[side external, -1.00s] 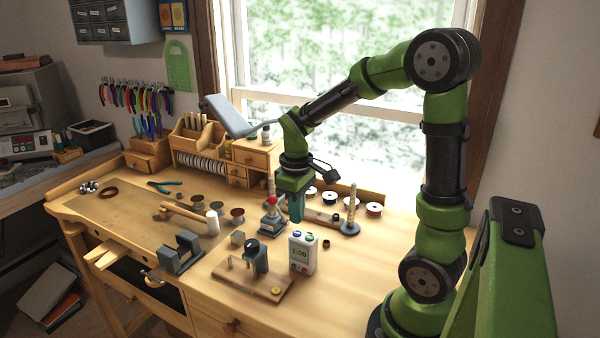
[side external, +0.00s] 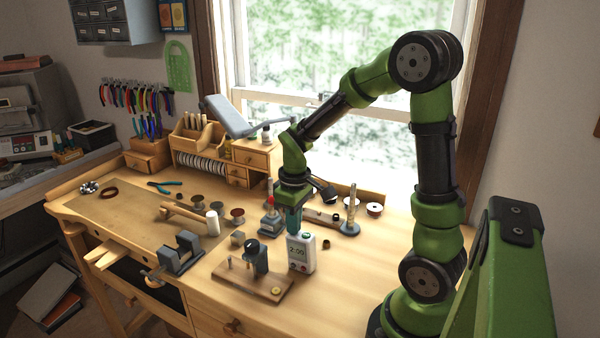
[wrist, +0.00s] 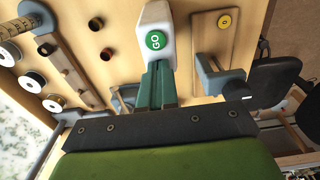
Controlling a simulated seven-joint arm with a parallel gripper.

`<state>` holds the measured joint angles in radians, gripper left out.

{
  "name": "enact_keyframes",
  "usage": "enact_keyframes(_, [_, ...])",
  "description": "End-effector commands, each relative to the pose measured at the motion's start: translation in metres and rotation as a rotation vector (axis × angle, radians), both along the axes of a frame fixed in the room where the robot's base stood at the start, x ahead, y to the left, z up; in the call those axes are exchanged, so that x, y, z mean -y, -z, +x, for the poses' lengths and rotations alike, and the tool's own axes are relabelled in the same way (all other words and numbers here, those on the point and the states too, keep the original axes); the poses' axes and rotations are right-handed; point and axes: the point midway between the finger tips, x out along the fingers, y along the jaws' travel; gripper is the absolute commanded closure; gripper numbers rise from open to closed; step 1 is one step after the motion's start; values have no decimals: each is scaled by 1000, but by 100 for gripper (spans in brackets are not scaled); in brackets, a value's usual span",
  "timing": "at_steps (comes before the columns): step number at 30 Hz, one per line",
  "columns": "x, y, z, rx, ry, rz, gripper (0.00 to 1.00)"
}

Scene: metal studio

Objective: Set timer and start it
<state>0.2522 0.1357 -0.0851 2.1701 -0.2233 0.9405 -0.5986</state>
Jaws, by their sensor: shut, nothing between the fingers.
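The timer (side external: 301,254) is a small white box standing upright on the bench, and its display appears to read 2:00. In the wrist view its white body (wrist: 153,14) shows with a green GO button (wrist: 156,40) on top. My gripper (side external: 293,232) is shut and empty, pointing down at the left part of the timer's top. The closed fingertips (wrist: 160,66) are over the top beside the GO button, at or very near its surface; I cannot tell whether they touch. They hide the blue button there.
A wooden board with a dark fixture (side external: 262,284) stands just left of the timer. A soldering-type stand with a red top (side external: 270,220) is behind it, and a spindle stand (side external: 350,222) is behind right. Bench in front right of the timer is clear.

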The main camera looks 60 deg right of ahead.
Motion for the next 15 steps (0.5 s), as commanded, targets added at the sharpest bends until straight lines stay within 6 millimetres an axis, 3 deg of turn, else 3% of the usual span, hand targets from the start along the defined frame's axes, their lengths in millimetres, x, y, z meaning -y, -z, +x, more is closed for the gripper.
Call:
enact_keyframes(1, [-2, 15, -10, -41, -6, 7, 100])
enact_keyframes(7, [-1, 9, -9, -36, -6, 6, 100])
enact_keyframes(11, [-1, -9, -5, -21, -5, 2, 100])
enact_keyframes(15, [1, -42, 1, 6, -3, -4, 100])
